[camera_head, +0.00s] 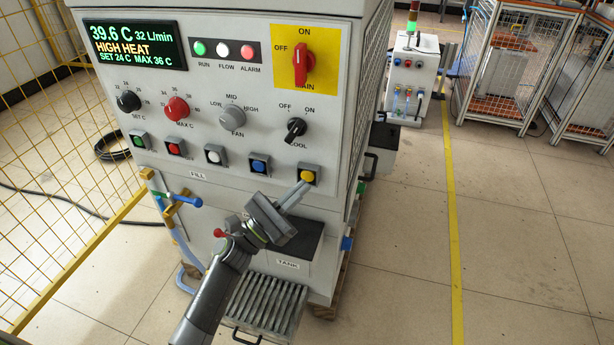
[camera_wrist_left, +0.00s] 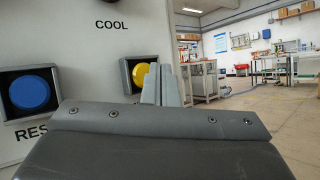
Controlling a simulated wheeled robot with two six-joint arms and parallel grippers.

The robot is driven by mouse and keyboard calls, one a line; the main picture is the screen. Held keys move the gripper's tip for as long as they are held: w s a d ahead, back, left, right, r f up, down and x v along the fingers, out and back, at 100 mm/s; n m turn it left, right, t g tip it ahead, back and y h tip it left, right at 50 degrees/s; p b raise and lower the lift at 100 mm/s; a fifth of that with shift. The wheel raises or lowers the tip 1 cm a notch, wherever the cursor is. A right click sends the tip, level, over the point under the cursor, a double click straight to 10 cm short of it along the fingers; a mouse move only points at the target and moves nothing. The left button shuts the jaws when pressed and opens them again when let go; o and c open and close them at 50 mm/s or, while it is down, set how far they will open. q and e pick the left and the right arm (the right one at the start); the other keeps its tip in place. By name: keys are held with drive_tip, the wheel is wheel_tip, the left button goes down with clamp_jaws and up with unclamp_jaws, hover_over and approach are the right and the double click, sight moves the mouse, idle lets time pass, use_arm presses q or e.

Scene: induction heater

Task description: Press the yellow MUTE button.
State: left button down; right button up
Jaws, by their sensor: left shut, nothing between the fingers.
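The yellow button (camera_head: 307,176) sits in a dark square housing at the right end of the button row on the machine's front panel. In the left wrist view the yellow button (camera_wrist_left: 140,74) is just left of the fingers, which cover its right part. My left gripper (camera_head: 303,188) is shut and empty, with its fingertips at the lower edge of the yellow button's housing. I cannot tell whether the tips touch it. The shut fingers also show in the left wrist view (camera_wrist_left: 160,82). The label under the button is hidden. My right gripper is not in view.
The blue button (camera_head: 260,166) is left of the yellow one, and the black COOL knob (camera_head: 296,128) is above. Below are the dark tank opening (camera_head: 300,238) and a ribbed grille (camera_head: 268,306). Open floor lies right, with a yellow line (camera_head: 453,220).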

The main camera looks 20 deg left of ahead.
use_arm(q)
drive_tip(key=shift+s+a+p, duration=0.1)
drive_tip(key=shift+s+p, duration=0.2)
drive_tip(key=shift+s, duration=2.2)
drive_tip(key=s, duration=1.1)
drive_tip(key=shift+a, duration=0.15)
drive_tip(key=shift+a, duration=0.1)
